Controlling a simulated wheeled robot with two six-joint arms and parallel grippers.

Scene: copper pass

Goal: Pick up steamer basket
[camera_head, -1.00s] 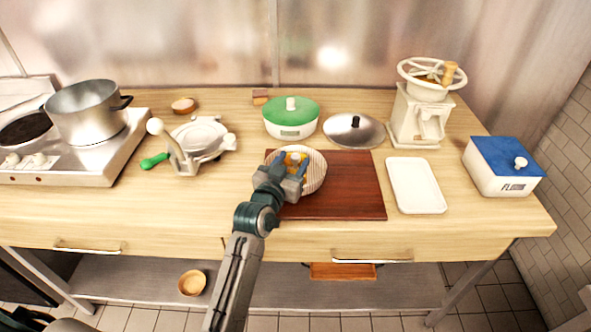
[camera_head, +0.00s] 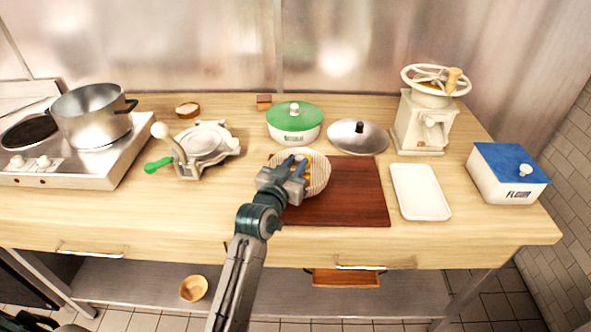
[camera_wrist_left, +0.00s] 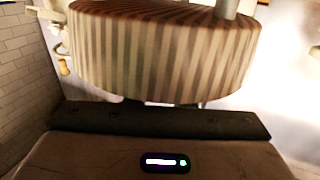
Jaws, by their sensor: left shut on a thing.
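The steamer basket (camera_head: 319,179) is a round, pale, striped basket with something yellow at its middle. It shows over the left part of the dark red-brown board (camera_head: 350,195) in the head view. My left gripper (camera_head: 296,166) is over the basket's near left part and shut on it, hiding part of its top. In the left wrist view the striped side wall of the basket (camera_wrist_left: 160,55) fills the upper middle, close in front of the gripper body. I cannot tell whether the basket touches the board. My right gripper is not in view.
A green-lidded pot (camera_head: 294,122) and a metal lid (camera_head: 358,137) stand behind the board. A white tray (camera_head: 420,192) lies to its right, with a grinder (camera_head: 422,125) and a blue-lidded flour box (camera_head: 507,174) beyond. A press (camera_head: 203,146) stands left.

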